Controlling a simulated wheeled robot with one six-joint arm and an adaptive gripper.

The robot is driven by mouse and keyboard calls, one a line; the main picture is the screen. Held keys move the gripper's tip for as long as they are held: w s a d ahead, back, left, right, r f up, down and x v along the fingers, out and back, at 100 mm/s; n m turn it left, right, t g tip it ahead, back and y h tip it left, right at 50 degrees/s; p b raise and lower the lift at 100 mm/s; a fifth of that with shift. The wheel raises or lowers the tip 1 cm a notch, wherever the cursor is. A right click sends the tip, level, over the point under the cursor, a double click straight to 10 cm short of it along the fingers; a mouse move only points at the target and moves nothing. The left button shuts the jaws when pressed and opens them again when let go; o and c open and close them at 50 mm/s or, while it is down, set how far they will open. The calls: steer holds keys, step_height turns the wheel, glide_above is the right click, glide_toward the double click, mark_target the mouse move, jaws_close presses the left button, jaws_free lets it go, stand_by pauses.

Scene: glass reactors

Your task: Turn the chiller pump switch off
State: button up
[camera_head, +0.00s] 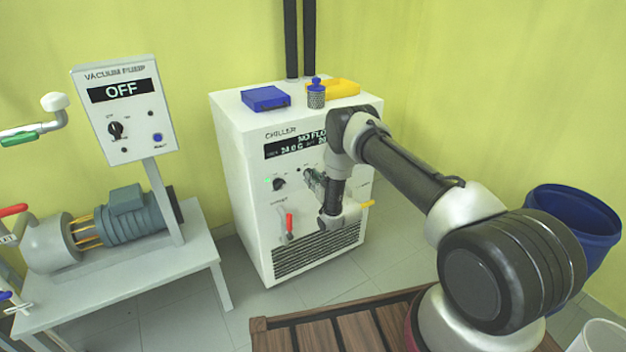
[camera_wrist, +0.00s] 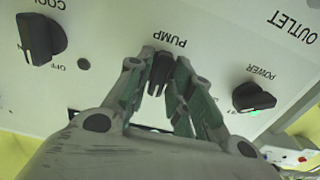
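The chiller (camera_head: 236,150) is a white cabinet with a dark display. Its pump switch (camera_wrist: 161,70) is a black knob below the inverted PUMP label in the wrist view. My gripper (camera_wrist: 158,72) has one finger on each side of this knob, and both fingers appear to touch it. In the head view my gripper (camera_head: 314,182) is at the chiller's front panel, and it and my arm hide the pump knob. The knob's pointer direction is hard to read between the fingers.
The black power knob (camera_wrist: 253,97) with a green light and the black cool knob (camera_wrist: 41,38) flank the pump switch. A red-handled valve (camera_head: 289,224) sits lower on the chiller. A blue box (camera_head: 265,98) and a bottle (camera_head: 316,95) stand on top.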

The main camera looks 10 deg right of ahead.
steer(key=shift+o, duration=0.5)
steer(key=v, duration=1.2)
